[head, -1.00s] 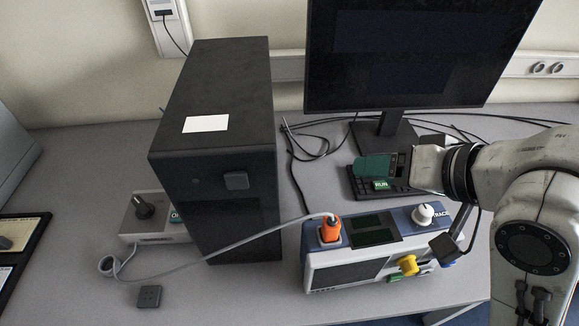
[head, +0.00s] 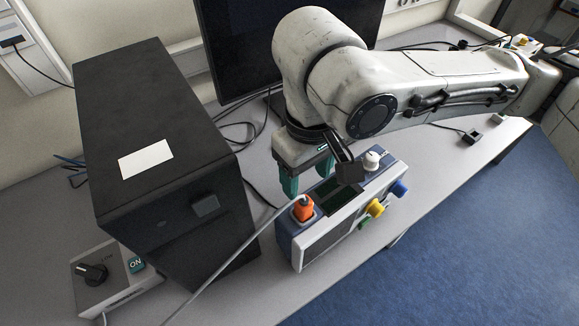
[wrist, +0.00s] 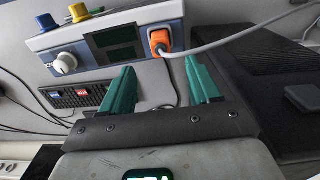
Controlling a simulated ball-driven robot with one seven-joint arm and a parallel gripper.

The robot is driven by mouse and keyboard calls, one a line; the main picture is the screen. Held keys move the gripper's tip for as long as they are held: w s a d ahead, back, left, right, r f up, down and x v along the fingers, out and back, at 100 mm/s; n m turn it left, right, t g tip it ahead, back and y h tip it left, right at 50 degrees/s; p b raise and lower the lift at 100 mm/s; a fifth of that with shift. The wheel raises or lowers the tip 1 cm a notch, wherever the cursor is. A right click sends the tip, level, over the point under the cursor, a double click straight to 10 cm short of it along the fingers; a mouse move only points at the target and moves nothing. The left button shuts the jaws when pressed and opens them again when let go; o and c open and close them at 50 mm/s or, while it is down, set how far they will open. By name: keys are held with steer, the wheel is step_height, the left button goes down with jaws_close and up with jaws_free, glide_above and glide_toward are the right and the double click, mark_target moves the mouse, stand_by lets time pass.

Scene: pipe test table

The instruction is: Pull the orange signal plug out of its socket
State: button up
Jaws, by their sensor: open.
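The orange signal plug (head: 303,209) sits in its socket on the top left part of a blue and white instrument (head: 329,239). A grey cable runs from the plug toward the lower left. In the wrist view the plug (wrist: 160,40) is beyond the fingertips, with its cable leading off to the right. My gripper (head: 308,185) has green fingers pointing down, just behind the instrument and close to the plug. The gripper in the wrist view (wrist: 163,75) is open and empty, its fingers apart and not touching the plug.
A tall black box (head: 160,160) stands left of the instrument, close to my gripper. A monitor (head: 240,50) is behind. A small box with a knob (head: 110,280) is front left.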

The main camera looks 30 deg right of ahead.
mark_target(304, 202)
step_height(304, 202, down, 10)
steer(key=shift+f+b, duration=0.2)
steer(key=shift+b, duration=0.3)
jaws_close()
stand_by(0.9)
steer(key=shift+r, duration=0.15)
stand_by(0.4)
steer(key=shift+r+p, duration=1.9)
steer(key=shift+p, duration=0.15)
